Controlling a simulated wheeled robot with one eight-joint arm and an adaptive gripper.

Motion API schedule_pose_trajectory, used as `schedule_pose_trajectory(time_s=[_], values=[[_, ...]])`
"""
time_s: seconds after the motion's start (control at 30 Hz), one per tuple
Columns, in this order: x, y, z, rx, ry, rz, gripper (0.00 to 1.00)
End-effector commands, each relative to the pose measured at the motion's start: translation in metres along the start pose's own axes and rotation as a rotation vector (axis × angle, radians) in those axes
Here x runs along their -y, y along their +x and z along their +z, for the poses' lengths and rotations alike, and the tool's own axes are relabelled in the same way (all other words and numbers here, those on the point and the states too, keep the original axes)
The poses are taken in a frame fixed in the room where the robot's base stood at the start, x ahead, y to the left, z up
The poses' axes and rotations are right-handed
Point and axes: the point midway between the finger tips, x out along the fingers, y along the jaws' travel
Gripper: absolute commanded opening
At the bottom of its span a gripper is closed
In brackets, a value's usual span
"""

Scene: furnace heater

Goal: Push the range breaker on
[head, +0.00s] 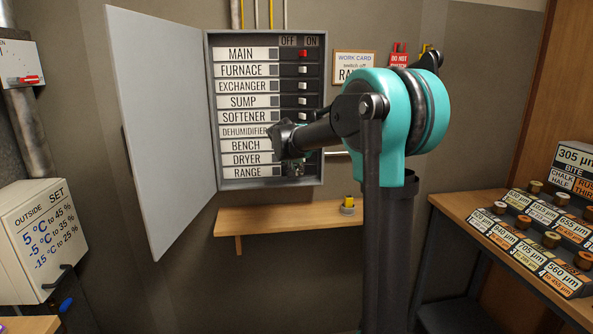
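The grey breaker panel (216,183) hangs on the wall with its door (165,120) swung open to the left. Its rows run from MAIN at the top to RANGE at the bottom, with OFF and ON marked above. The RANGE label (248,172) is in clear view, but its switch is hidden behind my gripper. My gripper (295,168) is at the lower right of the panel, in front of the DRYER and RANGE rows. Its fingers are small, dark and partly covered by my arm, so their opening and any contact cannot be told.
The red MAIN switch (303,53) and several pale switches below it show above my arm. A work card (354,66) reading "switch off RA…" is partly covered by my arm. A wooden shelf (275,219) with a yellow item (348,201) is below the panel. A bench (462,205) stands right.

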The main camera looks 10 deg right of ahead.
Motion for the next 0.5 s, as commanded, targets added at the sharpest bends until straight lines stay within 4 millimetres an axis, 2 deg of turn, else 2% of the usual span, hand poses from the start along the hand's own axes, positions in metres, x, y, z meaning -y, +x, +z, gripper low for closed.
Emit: schedule_pose_trajectory(time_s=[0.07,0.2,0.5], values=[[0.0001,-0.0001,0.0000,0.000,0.000,0.000,0.15],[0.0001,-0.0003,0.0000,0.000,0.000,0.000,0.00],[-0.0004,-0.0004,0.0000,0.000,-0.003,-0.004,0.00]])
